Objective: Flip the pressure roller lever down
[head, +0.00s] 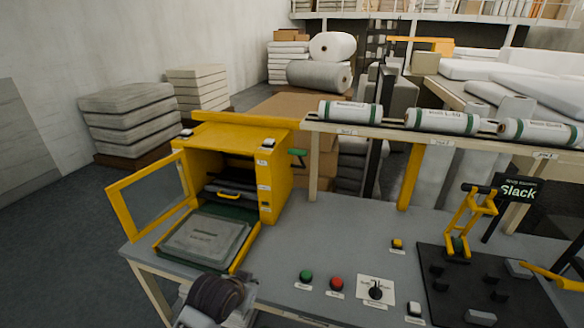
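A yellow lever frame (470,215) stands upright on a black base plate (487,290) at the right of the bench, beside a black sign reading "Slack" (517,190). A second yellow bar (553,278) lies low at the right edge, partly cut off. A green-handled lever (298,153) sticks out from the right side of the yellow machine (230,150). I cannot tell for sure which one is the pressure roller lever. No gripper fingers show; a dark rounded part at the bottom left may be mine. Nothing touches the levers.
The machine's glazed door (157,196) stands open, with a grey pad (206,240) in front. Green (306,276) and red (337,284) buttons and a dial (375,291) sit on the bench. White rolls (442,121) lie on the shelf above.

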